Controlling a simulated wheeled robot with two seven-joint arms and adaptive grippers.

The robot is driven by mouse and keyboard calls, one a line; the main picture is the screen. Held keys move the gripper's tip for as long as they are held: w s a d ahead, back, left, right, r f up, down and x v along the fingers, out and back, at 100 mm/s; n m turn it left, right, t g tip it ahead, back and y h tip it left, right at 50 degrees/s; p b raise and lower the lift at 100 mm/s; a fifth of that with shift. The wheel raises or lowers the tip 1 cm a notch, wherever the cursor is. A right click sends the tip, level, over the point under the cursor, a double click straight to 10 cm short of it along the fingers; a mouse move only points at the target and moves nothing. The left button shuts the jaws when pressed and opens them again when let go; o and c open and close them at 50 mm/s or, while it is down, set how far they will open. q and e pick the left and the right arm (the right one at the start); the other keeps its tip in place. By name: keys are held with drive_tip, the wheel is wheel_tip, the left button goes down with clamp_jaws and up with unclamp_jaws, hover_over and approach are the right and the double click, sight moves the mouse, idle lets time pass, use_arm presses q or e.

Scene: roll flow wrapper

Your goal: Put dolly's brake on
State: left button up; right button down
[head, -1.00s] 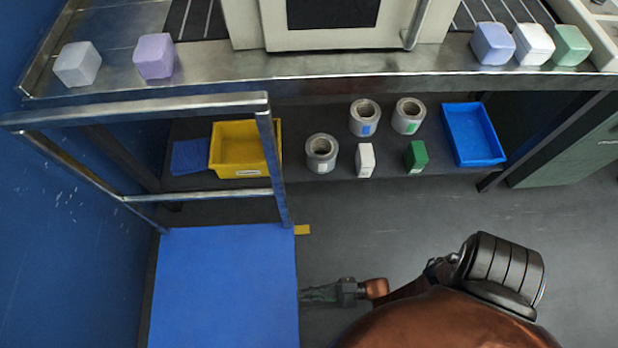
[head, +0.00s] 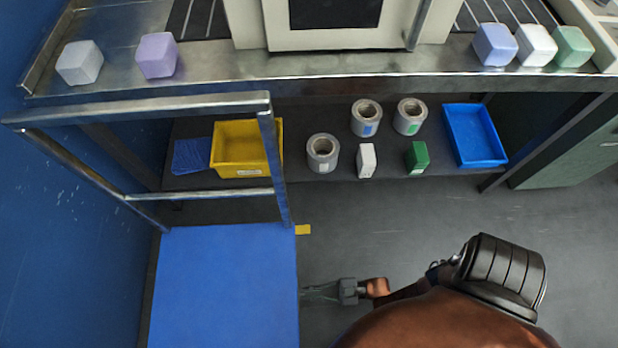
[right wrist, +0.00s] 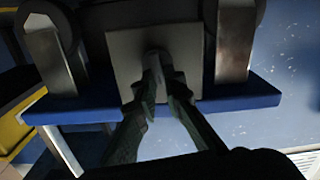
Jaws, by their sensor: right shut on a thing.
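The dolly has a blue deck (head: 228,290) and a metal push frame (head: 160,103) at its far end. My right gripper (head: 308,293) is low beside the deck's right edge. In the right wrist view, the dolly's blue edge (right wrist: 235,101) crosses behind the fingers, with a square grey plate (right wrist: 125,50) between two wheel-like parts. My right gripper (right wrist: 154,78) points at this plate, and its fingertips are closed together on a small part there, apparently the brake lever, mostly hidden by the fingers. My left gripper is in neither view.
A steel bench (head: 340,88) stands behind, with a shelf (head: 300,176) below holding a yellow bin (head: 232,160), a blue tray (head: 497,160), tape-like rolls and small boxes. A blue wall (head: 60,230) is left of the dolly. The grey floor (head: 400,235) to its right is open.

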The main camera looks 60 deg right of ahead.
drive_tip(key=shift+w+d+f+m, duration=0.1)
drive_tip(key=shift+d+m, duration=0.05)
drive_tip(key=shift+m, duration=1.1)
drive_tip(key=shift+w+d+r+m, duration=0.1)
drive_tip(key=shift+d+m, duration=0.1)
drive_tip(key=shift+m, duration=1.1)
drive_tip(key=shift+w+d+f+m, duration=0.1)
drive_tip(key=shift+d+m, duration=0.05)
drive_tip(key=shift+m, duration=1.1)
drive_tip(key=c, duration=2)
unclamp_jaws()
drive_tip(key=shift+a, duration=0.1)
drive_tip(key=shift+s, duration=0.15)
drive_tip(key=v, duration=1.1)
drive_tip(key=shift+s+d, duration=0.25)
drive_tip(key=shift+d, duration=0.1)
